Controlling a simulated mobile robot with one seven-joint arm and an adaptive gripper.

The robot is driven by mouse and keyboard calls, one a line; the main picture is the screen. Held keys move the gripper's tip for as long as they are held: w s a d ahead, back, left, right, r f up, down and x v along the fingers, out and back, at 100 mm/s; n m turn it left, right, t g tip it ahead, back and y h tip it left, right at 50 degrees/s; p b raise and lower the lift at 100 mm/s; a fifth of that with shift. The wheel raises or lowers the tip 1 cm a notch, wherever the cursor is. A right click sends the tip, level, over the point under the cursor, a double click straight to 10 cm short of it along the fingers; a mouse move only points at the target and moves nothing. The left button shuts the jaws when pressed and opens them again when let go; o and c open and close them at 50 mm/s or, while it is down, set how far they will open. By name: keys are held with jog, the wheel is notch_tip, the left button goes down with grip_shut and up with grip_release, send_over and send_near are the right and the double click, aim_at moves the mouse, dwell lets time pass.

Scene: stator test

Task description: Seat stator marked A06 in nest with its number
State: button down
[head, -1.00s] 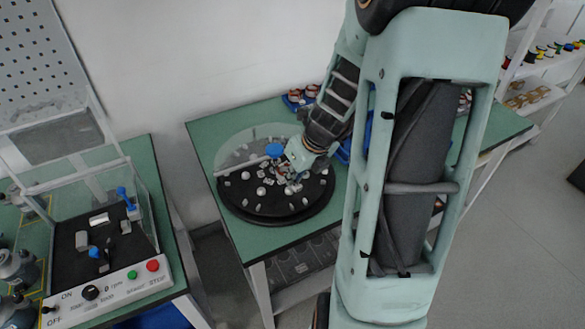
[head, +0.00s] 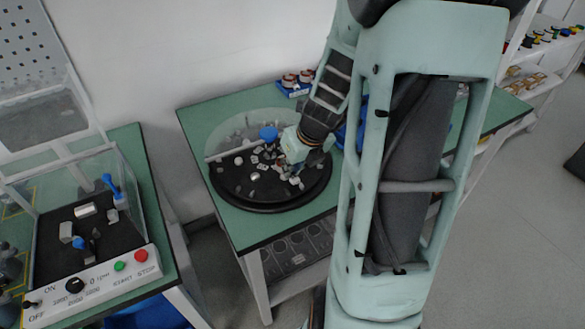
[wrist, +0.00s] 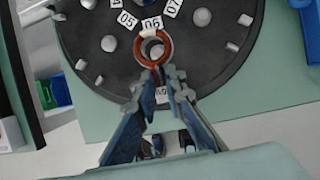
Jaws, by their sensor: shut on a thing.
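In the wrist view my gripper (wrist: 161,78) is shut on a copper-coloured ring-shaped stator (wrist: 138,47). The fingertips grip its near edge. The stator is around or just above a pale round nest centre (wrist: 155,50); I cannot tell whether it is fully down. A white label reading 06 (wrist: 152,25) lies beside the ring on the black round table (wrist: 215,82). A tag (wrist: 162,95), partly hidden, shows between the fingers; its full marking is not readable. In the head view my gripper (head: 290,160) is low over the black round table (head: 265,198), and the stator is too small to tell.
Labels 05 (wrist: 126,19) and 07 (wrist: 173,7) flank 06, with grey pegs around them. More copper stators (head: 290,80) sit at the back of the green bench (head: 196,115). A control box (head: 95,275) is at left.

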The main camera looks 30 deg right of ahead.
jog(key=shift+f, duration=0.25)
dwell(0.3)
jog(key=shift+f+b, duration=0.75)
jog(key=shift+f, duration=0.1)
jog(key=shift+f, duration=0.35)
dwell(0.3)
jog(key=c, duration=1.9)
grip_release()
jog(key=v, duration=1.2)
